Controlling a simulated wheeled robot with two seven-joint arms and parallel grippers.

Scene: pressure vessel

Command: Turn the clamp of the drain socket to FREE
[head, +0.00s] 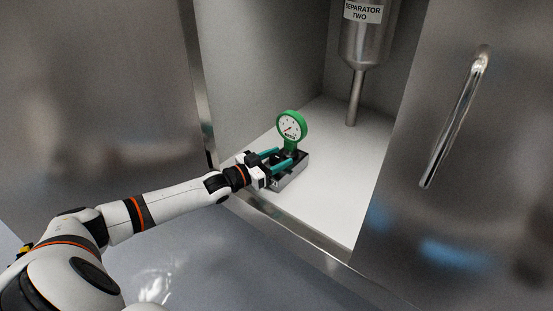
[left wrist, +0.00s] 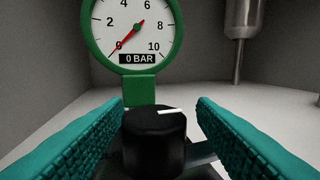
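The drain socket (head: 292,177) is a small metal block on the white cabinet floor, with a green-rimmed gauge standing behind it. Its clamp looks to be the black round knob (left wrist: 153,140) with a white line on top; the line points to the right in the left wrist view. No FREE marking can be read. My left gripper (head: 281,158) is over the socket. Its teal fingers (left wrist: 160,112) are open, one on each side of the knob, with a visible gap at least on the right. My right gripper is not in view.
The green gauge (head: 292,125) reads 0 BAR in the left wrist view (left wrist: 137,27). A steel vessel labelled SEPARATOR TWO (head: 368,35) hangs behind, its pipe reaching down near the floor. A steel door with a handle (head: 455,115) is at right. The white floor (head: 335,150) beside the socket is clear.

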